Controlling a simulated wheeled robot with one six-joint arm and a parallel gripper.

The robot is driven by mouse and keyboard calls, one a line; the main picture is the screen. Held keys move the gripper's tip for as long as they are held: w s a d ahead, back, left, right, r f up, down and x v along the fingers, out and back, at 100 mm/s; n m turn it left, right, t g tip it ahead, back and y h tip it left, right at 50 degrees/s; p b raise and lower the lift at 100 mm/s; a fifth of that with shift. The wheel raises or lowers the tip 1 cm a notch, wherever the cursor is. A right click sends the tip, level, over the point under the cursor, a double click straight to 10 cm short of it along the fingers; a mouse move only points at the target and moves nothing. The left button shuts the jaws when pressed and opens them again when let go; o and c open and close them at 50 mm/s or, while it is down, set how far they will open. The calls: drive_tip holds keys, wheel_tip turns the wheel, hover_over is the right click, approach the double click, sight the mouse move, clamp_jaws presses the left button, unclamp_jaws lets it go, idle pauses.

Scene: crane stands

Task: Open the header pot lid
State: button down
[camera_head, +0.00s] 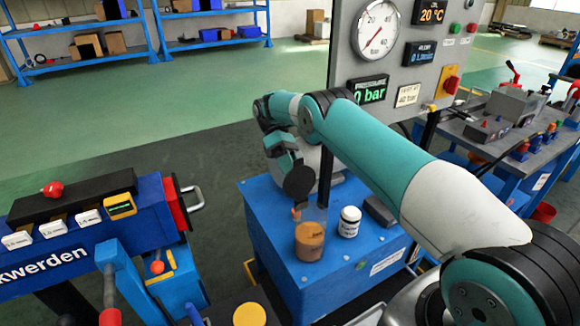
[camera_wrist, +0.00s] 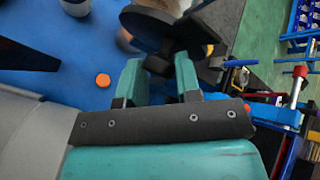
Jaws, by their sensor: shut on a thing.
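My gripper (camera_head: 289,160) hangs over the blue bench top, at the end of my teal arm. In the wrist view its two teal fingers (camera_wrist: 158,78) are shut on the dark knob of a round black lid (camera_wrist: 150,22). The lid (camera_head: 299,184) shows in the head view as a tilted dark disc below the fingers, apart from the bench top. A pale grey rounded body (camera_head: 328,160), maybe the header pot, stands behind, partly hidden by my arm. The pot's opening is not visible.
A gauge panel (camera_head: 420,50) rises behind. A blue machine (camera_head: 85,235) stands left.

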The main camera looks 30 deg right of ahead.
drive_tip(key=c, duration=0.8)
unclamp_jaws()
drive_tip(key=shift+s+d+f, duration=0.1)
drive_tip(key=shift+d+f, duration=0.25)
drive_tip(key=shift+f, duration=0.3)
drive_tip(key=shift+a, duration=0.15)
drive_tip(key=shift+r, duration=0.1)
drive_tip(key=shift+r, duration=0.25)
wheel_tip(320, 180, up, 20)
drive_tip(key=p, duration=1.9)
drive_tip(key=shift+f, duration=0.15)
drive_tip(key=shift+a, duration=0.15)
